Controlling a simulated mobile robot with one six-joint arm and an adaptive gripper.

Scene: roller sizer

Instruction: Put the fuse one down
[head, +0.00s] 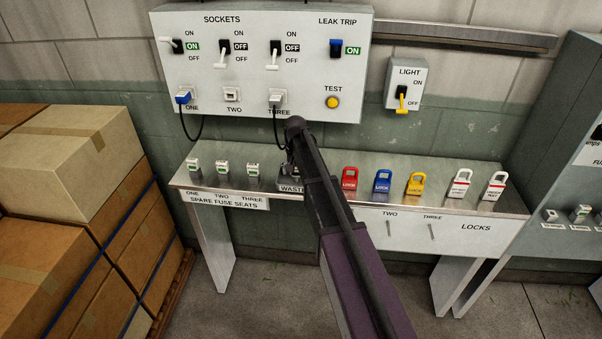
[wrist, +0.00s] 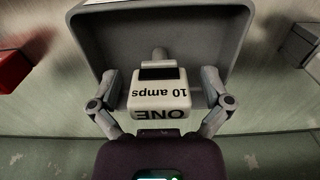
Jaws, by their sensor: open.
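In the wrist view the fuse one (wrist: 160,100) is a white block with a dark band, marked "10 amps" and "ONE", which read upside down. It lies between the spread fingers of my gripper (wrist: 160,78), which is open with a finger to each side. Behind and around it is a grey tray (wrist: 97,40) with raised walls. In the head view my gripper (head: 291,163) is over the tray marked WASTE (head: 291,188) on the bench, and my arm hides much of both. The fuse cannot be made out there.
Three spare fuses (head: 222,167) stand in seats left of the tray. Red, blue and yellow locks (head: 383,181) and two tags (head: 460,183) stand to the right. The socket panel (head: 262,60) with hanging plug cables (head: 203,128) is above. Stacked boxes (head: 68,160) fill the left.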

